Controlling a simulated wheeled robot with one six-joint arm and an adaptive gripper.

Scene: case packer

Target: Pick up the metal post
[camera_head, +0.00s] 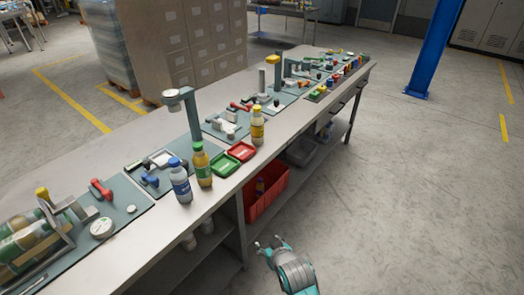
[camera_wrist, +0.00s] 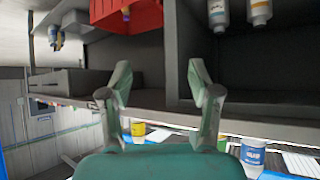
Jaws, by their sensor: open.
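Several upright grey posts stand on the long workbench (camera_head: 110,262); I cannot tell for sure which is the metal post. A tall grey post with a round head (camera_head: 191,114) stands near the bench's middle. A pale cylindrical post with a flat top (camera_head: 272,73) stands farther back, and a dark green-grey post (camera_head: 278,74) is beside it. My gripper (camera_head: 267,243) is low, in front of the bench and well away from these posts. In the wrist view my gripper (camera_wrist: 158,80) is open with nothing between its fingers. No post shows clearly there.
Bottles (camera_head: 180,183) and red and green trays (camera_head: 241,151) stand along the bench's front edge. A red bin (camera_head: 268,195) sits on the lower shelf; it also shows in the wrist view (camera_wrist: 135,17). A blue column (camera_head: 434,50) stands right. The floor at right is clear.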

